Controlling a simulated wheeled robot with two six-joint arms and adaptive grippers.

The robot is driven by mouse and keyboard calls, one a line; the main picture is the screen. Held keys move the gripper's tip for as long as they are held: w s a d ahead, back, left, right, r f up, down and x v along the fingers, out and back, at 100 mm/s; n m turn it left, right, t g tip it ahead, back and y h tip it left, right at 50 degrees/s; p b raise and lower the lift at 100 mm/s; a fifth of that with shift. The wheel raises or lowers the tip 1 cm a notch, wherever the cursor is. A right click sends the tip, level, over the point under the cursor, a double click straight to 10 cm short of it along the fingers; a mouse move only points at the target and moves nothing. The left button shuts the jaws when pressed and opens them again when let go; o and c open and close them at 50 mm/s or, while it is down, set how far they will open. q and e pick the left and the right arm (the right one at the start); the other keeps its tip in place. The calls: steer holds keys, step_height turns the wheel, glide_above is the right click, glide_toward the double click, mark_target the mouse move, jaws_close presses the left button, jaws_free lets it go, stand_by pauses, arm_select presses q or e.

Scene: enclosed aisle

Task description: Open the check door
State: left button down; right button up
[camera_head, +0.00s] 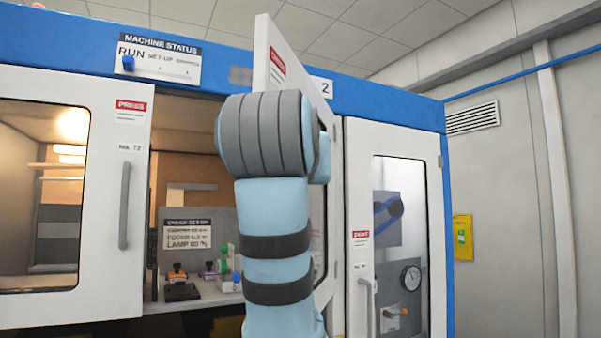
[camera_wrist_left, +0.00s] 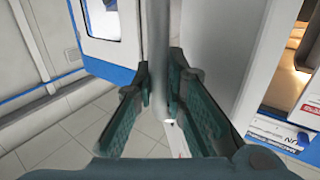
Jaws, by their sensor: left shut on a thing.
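The check door (camera_head: 263,55) is a white panel with a red-headed label, standing swung out from the blue-framed machine. It looks hinged on its right side, and its opening shows to the left. My left arm covers much of it in the head view, and the left gripper is hidden there. In the left wrist view, my left gripper (camera_wrist_left: 160,85) is shut on the grey bar handle (camera_wrist_left: 160,35), which runs between its two fingers. A pale panel (camera_wrist_left: 215,45) lies beside the handle. My right gripper is not in view.
A closed windowed door (camera_head: 135,215) with a grey handle is at left, another (camera_head: 352,270) at right. Inside the opening are a sign (camera_head: 187,234) and small coloured parts on a ledge.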

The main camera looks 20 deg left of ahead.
arm_select(q)
steer(key=c, duration=1.8)
jaws_free()
steer(key=shift+r, duration=0.2)
steer(key=shift+o, duration=1)
steer(key=shift+w+f, duration=0.1)
steer(key=v, duration=0.7)
steer(key=shift+s+d, duration=0.2)
steer(key=shift+s, duration=0.15)
